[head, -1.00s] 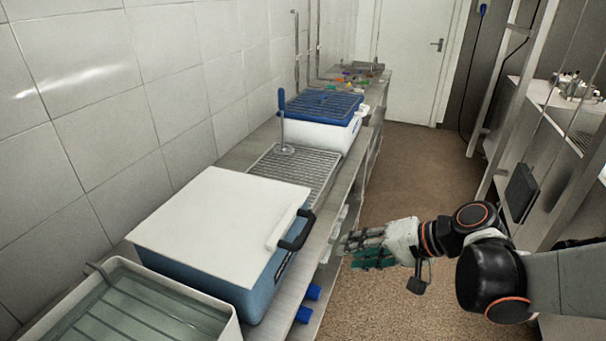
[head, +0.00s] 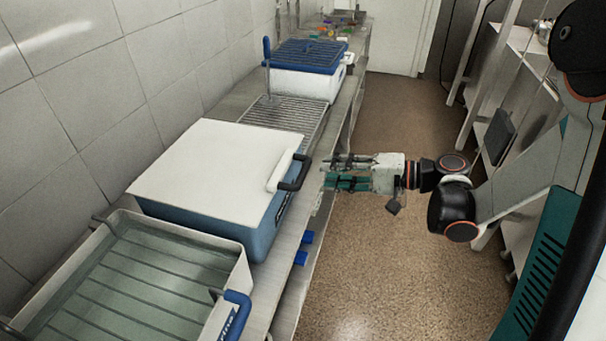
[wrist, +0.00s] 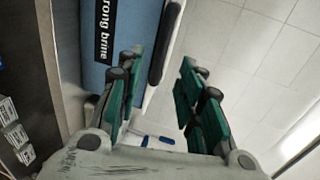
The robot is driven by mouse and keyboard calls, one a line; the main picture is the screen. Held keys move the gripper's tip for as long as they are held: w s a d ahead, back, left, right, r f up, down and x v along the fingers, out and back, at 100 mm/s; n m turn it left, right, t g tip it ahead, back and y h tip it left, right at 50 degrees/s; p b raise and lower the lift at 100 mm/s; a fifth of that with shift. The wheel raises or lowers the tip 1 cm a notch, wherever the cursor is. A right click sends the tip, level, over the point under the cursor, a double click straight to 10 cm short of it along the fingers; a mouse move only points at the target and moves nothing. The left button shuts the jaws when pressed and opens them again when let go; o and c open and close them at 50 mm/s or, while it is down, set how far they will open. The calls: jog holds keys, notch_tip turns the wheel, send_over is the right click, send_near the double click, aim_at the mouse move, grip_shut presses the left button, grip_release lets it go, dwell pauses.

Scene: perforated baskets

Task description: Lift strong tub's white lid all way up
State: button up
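The strong tub is a blue box (head: 262,235) on the counter with a flat white lid (head: 215,165) lying shut on top. A black handle (head: 296,172) sits at the lid's right edge. In the wrist view the tub's blue side (wrist: 120,35) shows part of a label reading "rong brine", with the dark handle (wrist: 166,45) beside it. My gripper (head: 328,172) is just right of the handle, apart from it, at about its height in the picture. In the wrist view my gripper (wrist: 158,85) is open with nothing between its green-padded fingers.
An open basin of liquid (head: 243,275) with a blue handle stands in front of the tub. Behind it are a wire rack (head: 285,116) and a white bin with a blue perforated top (head: 312,52). Small blue items (head: 301,258) show low beside the counter. The aisle floor (head: 390,270) is clear.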

aim_at(303, 169)
jog(key=b+x, duration=0.1)
jog(key=x, duration=0.7)
jog(key=shift+b, duration=0.35)
grip_shut()
